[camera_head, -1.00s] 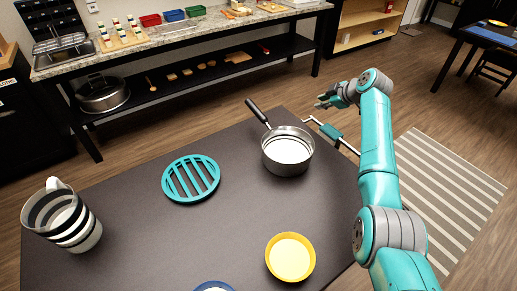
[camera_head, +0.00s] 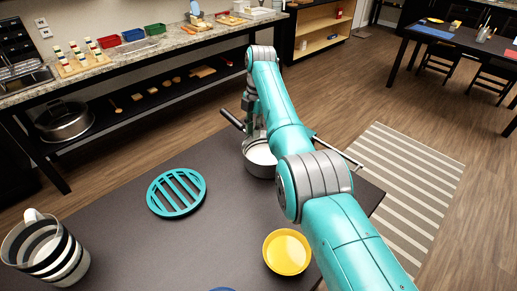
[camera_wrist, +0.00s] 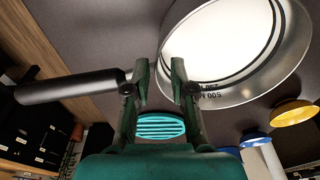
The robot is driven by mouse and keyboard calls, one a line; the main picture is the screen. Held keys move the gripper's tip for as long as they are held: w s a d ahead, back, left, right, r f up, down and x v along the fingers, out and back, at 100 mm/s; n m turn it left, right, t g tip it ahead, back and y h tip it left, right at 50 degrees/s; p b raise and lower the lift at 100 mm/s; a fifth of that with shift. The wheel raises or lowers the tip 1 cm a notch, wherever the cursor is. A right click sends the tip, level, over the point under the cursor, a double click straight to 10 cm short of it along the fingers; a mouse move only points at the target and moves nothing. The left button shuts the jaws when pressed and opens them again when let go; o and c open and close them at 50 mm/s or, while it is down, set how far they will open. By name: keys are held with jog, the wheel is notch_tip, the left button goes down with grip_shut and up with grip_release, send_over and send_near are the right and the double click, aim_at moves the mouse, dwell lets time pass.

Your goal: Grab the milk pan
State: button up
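The milk pan, a steel pan (camera_head: 258,167) with a black handle (camera_head: 232,119), stands at the far edge of the dark table (camera_head: 215,235) in the head view, partly hidden by my arm. My gripper (camera_head: 255,132) is at the pan's handle side. In the wrist view the pan's round body (camera_wrist: 285,75) fills the upper right and its handle (camera_wrist: 65,87) reaches left. My gripper (camera_wrist: 164,75) is open there, one finger overlapping the handle's inner end and the other the pan's wall. Whether either touches cannot be told.
A teal slatted trivet (camera_head: 153,193) lies left of the pan. A yellow bowl (camera_head: 287,252) stands near the front, and a striped jug (camera_head: 46,250) at the left. A blue item (camera_head: 222,289) shows at the bottom edge. The table between them is clear.

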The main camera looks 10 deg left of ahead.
aim_at(250, 151)
jog(key=shift+s+a+f, duration=0.1)
jog(key=shift+s+f, duration=0.1)
jog(key=shift+f, duration=0.7)
jog(key=shift+s+a+f, duration=0.1)
jog(key=shift+s+f, duration=0.05)
jog(key=shift+f, duration=0.7)
jog(key=shift+s+a+f, duration=0.1)
jog(key=shift+s+f, duration=0.1)
jog(key=shift+f, duration=0.7)
grip_shut()
jog(key=shift+r, duration=0.1)
